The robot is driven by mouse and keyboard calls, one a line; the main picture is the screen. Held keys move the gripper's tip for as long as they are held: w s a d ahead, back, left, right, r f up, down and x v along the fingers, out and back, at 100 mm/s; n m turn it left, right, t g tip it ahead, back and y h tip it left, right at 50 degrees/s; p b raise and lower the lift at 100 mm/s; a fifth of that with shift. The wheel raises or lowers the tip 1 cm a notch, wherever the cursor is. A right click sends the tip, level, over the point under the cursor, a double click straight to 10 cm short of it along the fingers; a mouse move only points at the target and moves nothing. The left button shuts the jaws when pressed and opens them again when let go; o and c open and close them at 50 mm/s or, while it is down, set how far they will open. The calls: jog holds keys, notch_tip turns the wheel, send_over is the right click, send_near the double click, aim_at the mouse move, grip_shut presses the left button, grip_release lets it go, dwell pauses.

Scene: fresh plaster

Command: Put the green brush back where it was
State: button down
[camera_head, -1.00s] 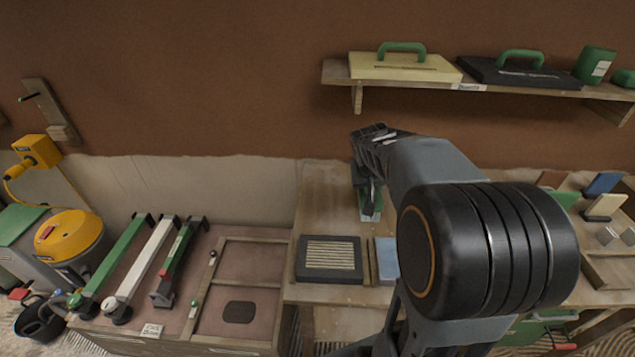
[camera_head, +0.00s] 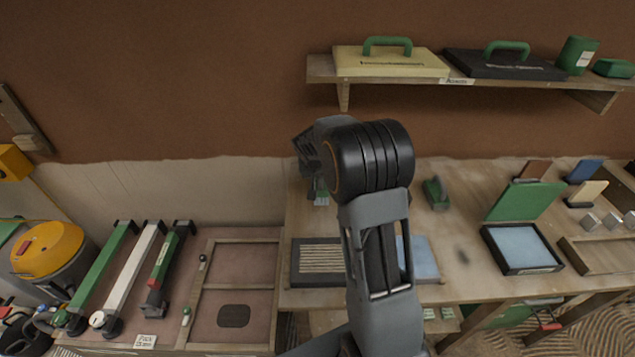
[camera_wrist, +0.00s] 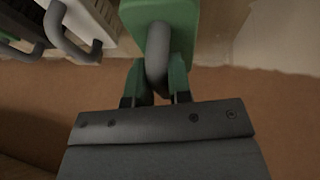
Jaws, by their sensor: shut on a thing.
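My gripper (camera_head: 315,183) is over the back left of the workbench, partly hidden by my own wrist. In the wrist view, my gripper (camera_wrist: 158,90) is shut around a grey curved handle. The handle joins a green body at the top of that view, which I take as the green brush (camera_wrist: 166,18). In the head view only a small green and grey part of the brush (camera_head: 321,192) shows below the jaws. Whether it touches the bench cannot be told.
A small green object (camera_head: 437,193) lies on the workbench (camera_head: 455,225). A ribbed black tray (camera_head: 318,262) and a blue pad (camera_head: 424,258) are at its front. A shelf (camera_head: 400,78) with two green-handled floats hangs above. Long bars (camera_head: 130,272) lie on the lower bench at left.

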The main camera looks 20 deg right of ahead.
jog(key=shift+w+a+f, duration=0.2)
jog(key=shift+w+f, duration=0.35)
jog(key=shift+f, duration=0.2)
jog(key=shift+f+p, duration=0.4)
jog(key=shift+f, duration=1)
jog(key=shift+f, duration=0.15)
jog(key=c, duration=1.1)
grip_release()
jog(key=shift+o, duration=0.2)
jog(key=shift+r, duration=0.45)
jog(key=v, duration=1)
jog(key=shift+s+a+r+b, duration=0.1)
jog(key=shift+s+r+b, duration=0.05)
jog(key=shift+r+b, duration=0.25)
jog(key=s+a+r+n+y, duration=0.2)
jog(key=s+a, duration=0.2)
jog(key=s, duration=0.8)
jog(key=s+a+r+n+y, duration=0.1)
jog(key=s+a, duration=0.3)
jog(key=s, duration=0.8)
jog(key=shift+a+r+n+y, duration=0.3)
jog(key=shift+r+n+y, duration=0.1)
jog(key=shift+n, duration=0.3)
